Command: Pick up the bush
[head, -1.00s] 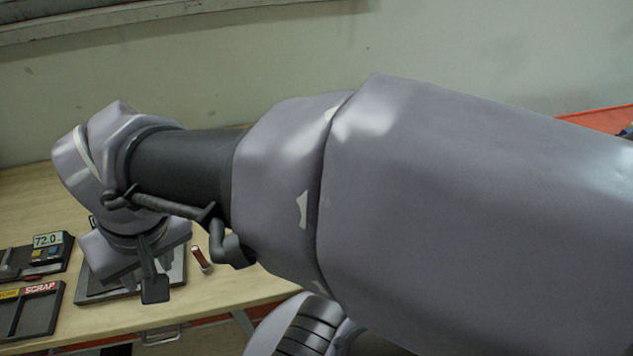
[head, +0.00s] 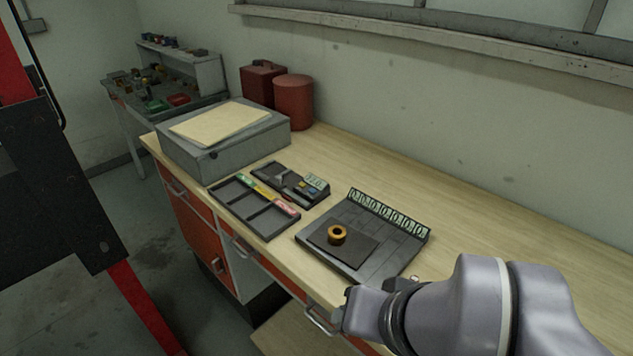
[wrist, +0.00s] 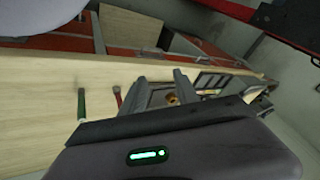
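The bush, a brass-coloured ring (head: 337,235), sits on a dark pad on the grey tray (head: 375,268) with a row of numbered labels along its back edge. In the wrist view a small brass-coloured piece (wrist: 172,99) shows between and beyond my fingers. My gripper (wrist: 160,88) is open, its two fingers apart with nothing between them; it is short of the tray.
A grey box (head: 220,150) and red containers (head: 293,102) stand farther back. Green-handled (wrist: 82,105) and red-handled (wrist: 117,97) tools lie near my fingers.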

